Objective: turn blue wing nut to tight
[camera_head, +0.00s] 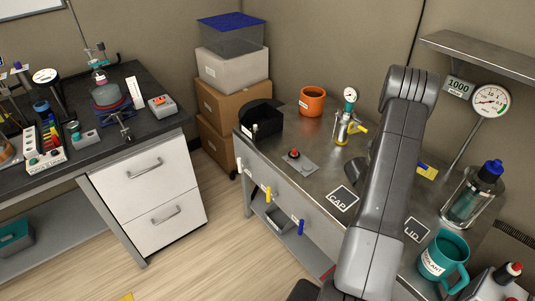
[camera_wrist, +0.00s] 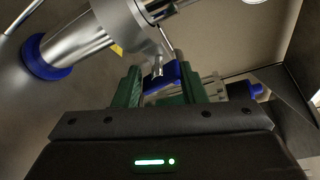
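In the wrist view, a blue piece (camera_wrist: 168,74), which looks like a wing of the blue wing nut, lies tilted between the two green fingers of my gripper (camera_wrist: 161,84). Its ends come close to both fingers. I cannot tell whether they press on it. A metal body and a thin rod stand just behind it. A second blue part (camera_wrist: 258,91) shows to the right of the fingers. In the head view my arm hides my gripper and whatever it is at.
The steel bench holds an orange mug (camera_head: 312,101), a gauge fitting with a yellow handle (camera_head: 357,128), a red-knobbed plate (camera_head: 295,160), a blue-capped jar (camera_head: 467,203) and a teal mug (camera_head: 445,259). A gauge on a post (camera_head: 490,101) and a shelf (camera_head: 485,55) are at the right.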

